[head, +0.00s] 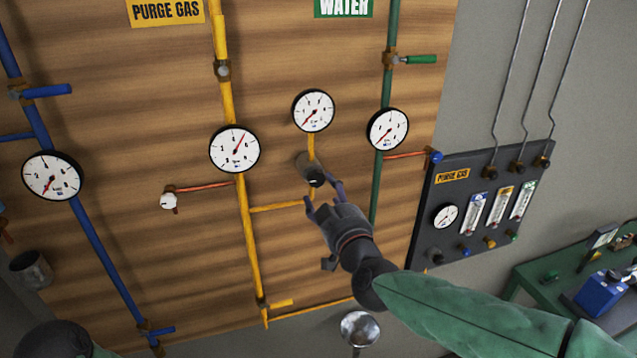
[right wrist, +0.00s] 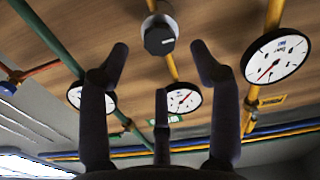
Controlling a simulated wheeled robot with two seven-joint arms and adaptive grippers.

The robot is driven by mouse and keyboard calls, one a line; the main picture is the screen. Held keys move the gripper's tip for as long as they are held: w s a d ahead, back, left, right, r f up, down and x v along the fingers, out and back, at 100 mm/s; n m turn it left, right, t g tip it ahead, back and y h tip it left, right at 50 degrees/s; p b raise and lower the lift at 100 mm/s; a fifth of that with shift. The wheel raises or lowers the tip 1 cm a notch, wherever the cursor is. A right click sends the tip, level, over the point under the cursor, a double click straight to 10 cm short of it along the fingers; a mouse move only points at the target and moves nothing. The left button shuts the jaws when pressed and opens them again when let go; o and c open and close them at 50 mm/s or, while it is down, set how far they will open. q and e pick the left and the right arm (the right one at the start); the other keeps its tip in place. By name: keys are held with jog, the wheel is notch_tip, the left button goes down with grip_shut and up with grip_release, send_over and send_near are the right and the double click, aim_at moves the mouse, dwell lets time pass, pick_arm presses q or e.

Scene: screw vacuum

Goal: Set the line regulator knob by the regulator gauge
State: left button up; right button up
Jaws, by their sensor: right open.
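The regulator knob (head: 313,180) is a dark round cap on a grey cylindrical body, on the wooden panel below the regulator gauge (head: 313,110). The gauge is white-faced with a red needle pointing to the lower left. In the right wrist view the knob (right wrist: 160,38) shows a pale mark on its face, and the gauge (right wrist: 183,98) is partly behind a finger. My right gripper (head: 324,194) is open just below and right of the knob. Its spread fingers (right wrist: 158,68) face the knob, which sits beyond the gap between them; no clear contact shows. My left gripper is out of view.
A yellow pipe (head: 245,215) with a larger gauge (head: 235,149) runs left of the knob. A green pipe (head: 388,80) with another gauge (head: 387,129) runs right. A dark purge gas panel (head: 470,260) stands farther right.

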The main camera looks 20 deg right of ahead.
aim_at(317, 180)
jog(key=shift+w+a, duration=0.1)
jog(key=shift+w, duration=2.65)
jog(key=c, duration=1.1)
